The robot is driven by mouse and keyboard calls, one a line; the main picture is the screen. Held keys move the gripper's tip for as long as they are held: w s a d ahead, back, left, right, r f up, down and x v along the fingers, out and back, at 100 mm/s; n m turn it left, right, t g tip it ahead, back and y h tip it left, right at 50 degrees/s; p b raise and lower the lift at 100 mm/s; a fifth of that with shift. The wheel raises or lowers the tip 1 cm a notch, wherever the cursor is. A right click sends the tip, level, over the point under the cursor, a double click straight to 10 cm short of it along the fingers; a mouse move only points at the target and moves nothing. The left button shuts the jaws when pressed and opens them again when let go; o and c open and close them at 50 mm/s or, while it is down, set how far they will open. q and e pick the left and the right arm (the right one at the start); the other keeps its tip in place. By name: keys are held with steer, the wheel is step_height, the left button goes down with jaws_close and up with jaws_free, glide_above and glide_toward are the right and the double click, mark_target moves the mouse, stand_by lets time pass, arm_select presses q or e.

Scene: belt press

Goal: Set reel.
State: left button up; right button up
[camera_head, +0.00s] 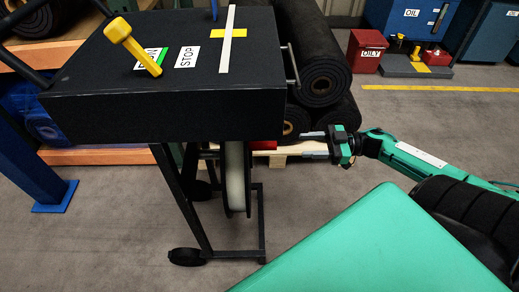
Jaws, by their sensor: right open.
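The reel (236,178), a pale core between dark flanges, stands upright beneath the black box-topped machine (165,113). It is inside the machine's dark leg frame, and its top is hidden by the box. My right gripper (312,145) comes in from the right, with its two grey fingers pointing left towards the reel. It is open and empty, with a visible gap between its fingertips and the reel. My left gripper is not in view.
A yellow-knobbed lever (134,48) and a STOP label (187,57) are on the machine top. Black rolls (318,75) lie on a wooden pallet (290,149) behind. A red OILY bin (366,52) stands at the back right. Grey floor is open at lower left.

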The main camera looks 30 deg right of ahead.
mark_target(265, 146)
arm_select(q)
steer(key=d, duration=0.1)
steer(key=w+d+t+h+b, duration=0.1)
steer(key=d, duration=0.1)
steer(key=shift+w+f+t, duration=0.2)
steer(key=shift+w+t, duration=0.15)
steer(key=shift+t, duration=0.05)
arm_select(e)
steer(key=x, duration=1.3)
steer(key=shift+d, duration=0.1)
jaws_close()
